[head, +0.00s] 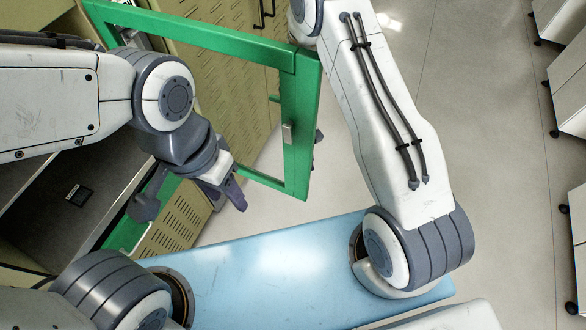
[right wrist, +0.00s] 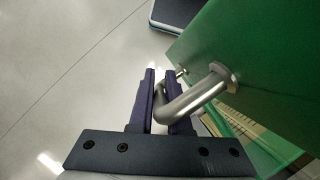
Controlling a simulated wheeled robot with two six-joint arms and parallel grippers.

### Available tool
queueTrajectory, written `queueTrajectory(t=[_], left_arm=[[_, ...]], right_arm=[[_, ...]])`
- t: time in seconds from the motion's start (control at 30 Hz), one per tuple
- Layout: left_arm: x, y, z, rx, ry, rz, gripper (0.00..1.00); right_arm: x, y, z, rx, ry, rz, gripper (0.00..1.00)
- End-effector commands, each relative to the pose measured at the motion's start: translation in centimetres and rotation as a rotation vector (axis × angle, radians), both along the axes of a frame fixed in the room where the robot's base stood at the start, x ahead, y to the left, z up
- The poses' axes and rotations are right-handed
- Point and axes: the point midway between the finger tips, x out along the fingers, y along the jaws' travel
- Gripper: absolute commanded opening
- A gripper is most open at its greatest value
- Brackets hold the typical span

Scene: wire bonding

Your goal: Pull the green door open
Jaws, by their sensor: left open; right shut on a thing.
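The green door (head: 298,155) is a frame with a large window, standing swung out from the cabinet (head: 60,190) in the head view. A small silver plate (head: 287,133) sits on its inner side. In the right wrist view the green door (right wrist: 255,50) fills the upper right, with a bent silver handle (right wrist: 200,95) on it. My right gripper (right wrist: 160,75) is shut on this handle, one purple finger on each side. In the head view that gripper is mostly hidden behind the door's edge. My left gripper (head: 228,192) is open and empty, on the inner side of the door.
Beige perforated cabinet panels (head: 185,220) show beside and beyond the door. A dark opening with a shelf is at the left. White wheeled cabinets (head: 560,90) stand along the right. The grey floor (head: 470,70) between is clear.

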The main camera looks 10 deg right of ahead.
Motion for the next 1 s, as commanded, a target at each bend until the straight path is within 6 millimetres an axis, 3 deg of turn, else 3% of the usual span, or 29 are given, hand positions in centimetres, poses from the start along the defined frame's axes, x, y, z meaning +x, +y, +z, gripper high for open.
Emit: queueTrajectory(t=[0.3,0.33,0.4,1.0], left_arm=[[0.0,0.0,0.0,0.0,0.0,0.0,0.5],[0.0,0.0,0.0,0.0,0.0,0.0,0.5],[0.0,0.0,0.0,0.0,0.0,0.0,0.5],[0.0,0.0,-0.1,0.0,0.0,0.0,0.5]], right_arm=[[-0.7,0.4,-0.1,-0.006,0.028,0.019,0.0],[-0.7,0.5,-0.1,-0.007,0.028,0.019,0.28],[-0.6,0.6,-0.1,-0.007,0.026,0.02,0.46],[-0.2,0.7,0.1,-0.003,0.017,0.018,0.46]])
